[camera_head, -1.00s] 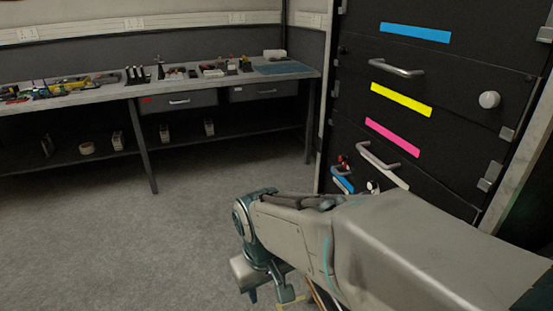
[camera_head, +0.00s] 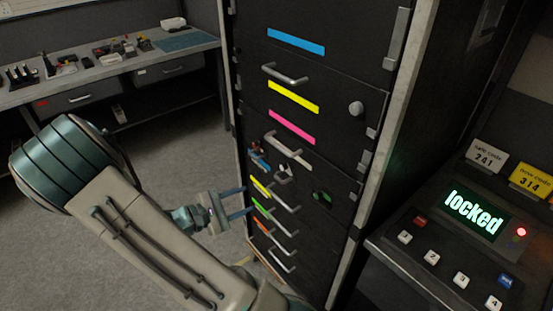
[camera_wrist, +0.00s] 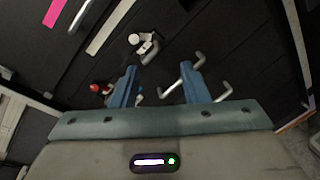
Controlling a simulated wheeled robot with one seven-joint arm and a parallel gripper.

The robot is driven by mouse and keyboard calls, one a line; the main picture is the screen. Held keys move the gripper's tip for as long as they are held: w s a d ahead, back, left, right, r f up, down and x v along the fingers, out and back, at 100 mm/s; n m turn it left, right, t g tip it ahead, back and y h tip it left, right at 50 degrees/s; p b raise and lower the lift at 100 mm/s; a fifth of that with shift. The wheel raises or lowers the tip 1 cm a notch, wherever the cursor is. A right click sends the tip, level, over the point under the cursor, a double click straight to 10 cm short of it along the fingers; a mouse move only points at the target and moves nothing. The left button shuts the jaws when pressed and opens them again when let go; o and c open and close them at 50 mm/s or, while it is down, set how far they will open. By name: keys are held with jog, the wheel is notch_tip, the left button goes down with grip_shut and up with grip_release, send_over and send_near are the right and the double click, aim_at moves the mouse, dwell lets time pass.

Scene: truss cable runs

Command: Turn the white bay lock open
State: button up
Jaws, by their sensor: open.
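A small white lock (camera_head: 283,173) sits on the black cabinet front, just below the white strip (camera_head: 289,152). It also shows in the wrist view (camera_wrist: 144,44) as a white fitting beyond the tips of my fingers. My gripper (camera_head: 246,200) is open and empty, its two blue fingers pointing right toward the cabinet. It is left of and lower than the white lock in the head view. In the wrist view the gripper (camera_wrist: 159,68) has clear space between its fingers, and the lock lies ahead of the left finger, apart from it.
Red and blue fittings (camera_head: 258,158) are left of the lock. Several bar handles (camera_head: 284,196) stick out below it. The console screen (camera_head: 477,214) reads "locked". A workbench (camera_head: 100,75) stands at the back left; the floor before it is clear.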

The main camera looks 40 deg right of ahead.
aim_at(282, 168)
jog(key=shift+n+t+h, duration=0.8)
jog(key=shift+h, duration=0.1)
jog(key=d, duration=0.4)
jog(key=d+p, duration=0.1)
jog(key=d, duration=0.4)
jog(key=d+r, duration=0.1)
jog(key=d, duration=0.4)
jog(key=shift+w+d+r+p, duration=0.1)
jog(key=shift+w+p, duration=0.1)
jog(key=shift+p, duration=0.1)
grip_shut()
